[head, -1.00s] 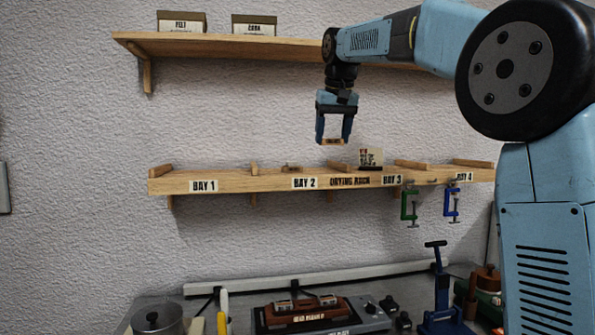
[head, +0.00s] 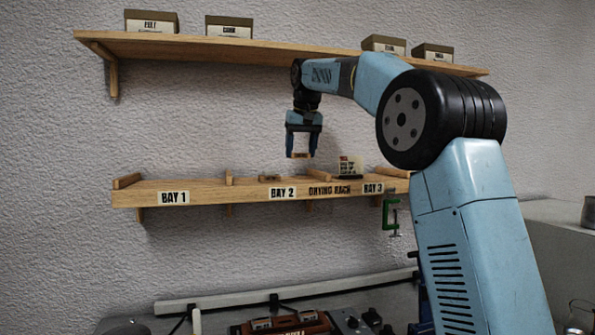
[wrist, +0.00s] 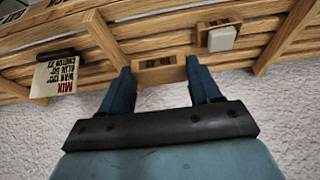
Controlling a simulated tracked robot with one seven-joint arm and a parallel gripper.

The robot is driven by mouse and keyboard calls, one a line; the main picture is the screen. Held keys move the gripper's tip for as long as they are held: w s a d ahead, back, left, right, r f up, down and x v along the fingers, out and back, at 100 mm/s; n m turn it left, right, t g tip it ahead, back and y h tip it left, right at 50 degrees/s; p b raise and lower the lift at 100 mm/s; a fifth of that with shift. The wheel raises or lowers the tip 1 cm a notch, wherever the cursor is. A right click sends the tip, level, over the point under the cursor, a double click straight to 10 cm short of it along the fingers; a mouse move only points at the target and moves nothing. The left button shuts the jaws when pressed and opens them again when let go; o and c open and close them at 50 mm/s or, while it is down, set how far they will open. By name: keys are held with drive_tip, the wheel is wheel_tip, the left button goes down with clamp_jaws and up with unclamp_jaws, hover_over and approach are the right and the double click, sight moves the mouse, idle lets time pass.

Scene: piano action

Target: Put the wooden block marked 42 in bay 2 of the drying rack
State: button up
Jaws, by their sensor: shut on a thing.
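My gripper (head: 300,152) is shut on a small wooden block (wrist: 158,70), held between its two fingertips. The number on this block is not readable. The drying rack (head: 215,193) is a wooden wall shelf with bays labelled along its front edge. In the head view the gripper hangs above the right part of bay 2 (head: 282,193), and the block is apart from the shelf. In the wrist view the block shows against the slats, between two dividers (wrist: 104,38).
Another small block (head: 270,178) lies in bay 2, left of the gripper; in the wrist view it carries a pale piece (wrist: 221,38). A printed card (head: 349,165) stands right of the bay's right divider. An upper shelf (head: 230,46) holds boxes. A green clamp (head: 391,215) hangs below bay 3.

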sight(300, 157)
drive_tip(key=w+f, duration=0.2)
drive_tip(key=shift+w+f, duration=0.1)
drive_tip(key=shift+f, duration=0.3)
drive_tip(key=shift+s+x, duration=0.2)
drive_tip(key=shift+x, duration=0.7)
drive_tip(key=shift+s+x, duration=0.2)
drive_tip(key=shift+x, duration=0.7)
drive_tip(key=shift+f, duration=0.25)
drive_tip(key=o, duration=1.1)
drive_tip(key=shift+r, duration=0.15)
drive_tip(key=v, duration=1.2)
drive_tip(key=shift+d, duration=0.1)
